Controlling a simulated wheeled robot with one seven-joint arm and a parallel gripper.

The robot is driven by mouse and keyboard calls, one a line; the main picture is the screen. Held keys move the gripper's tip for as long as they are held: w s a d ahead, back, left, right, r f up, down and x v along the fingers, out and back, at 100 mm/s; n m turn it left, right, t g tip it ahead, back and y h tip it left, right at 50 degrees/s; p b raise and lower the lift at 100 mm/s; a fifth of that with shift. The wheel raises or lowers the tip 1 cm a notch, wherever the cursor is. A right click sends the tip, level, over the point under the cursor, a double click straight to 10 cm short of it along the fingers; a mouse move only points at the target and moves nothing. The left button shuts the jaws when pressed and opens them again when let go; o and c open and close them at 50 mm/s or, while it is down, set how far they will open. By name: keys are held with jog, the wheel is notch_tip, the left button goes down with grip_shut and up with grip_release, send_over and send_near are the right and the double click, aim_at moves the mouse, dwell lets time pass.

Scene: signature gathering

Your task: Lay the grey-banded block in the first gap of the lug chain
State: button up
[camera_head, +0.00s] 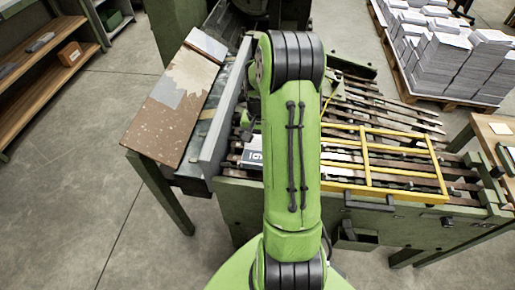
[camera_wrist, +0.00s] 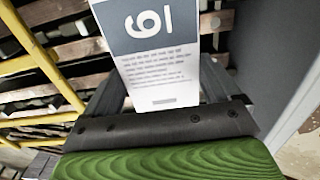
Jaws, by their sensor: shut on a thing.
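The grey-banded block (camera_wrist: 162,75) is white with printed lines and a dark grey band bearing a number, seen upside down in the wrist view. My gripper (camera_wrist: 160,90) is shut on it, with a dark finger at each side. The lug chain (camera_head: 385,112), brown slats with dark lugs, runs to the right; slats also show left of the block in the wrist view. I cannot tell whether the block touches the chain.
A yellow guard frame (camera_head: 407,161) stands over the chain to the right. A grey upright plate (camera_head: 222,125) is close on the left, beside a worn brown board (camera_head: 172,112). Pallets of paper stacks (camera_head: 440,58) stand at the back right. Open floor lies front left.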

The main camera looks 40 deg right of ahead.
notch_tip(320, 180, down, 3)
jog(key=shift+r+b, duration=0.1)
jog(key=shift+b, duration=0.3)
jog(key=shift+r, duration=0.1)
jog(key=o, duration=1.1)
jog(key=shift+c, duration=0.2)
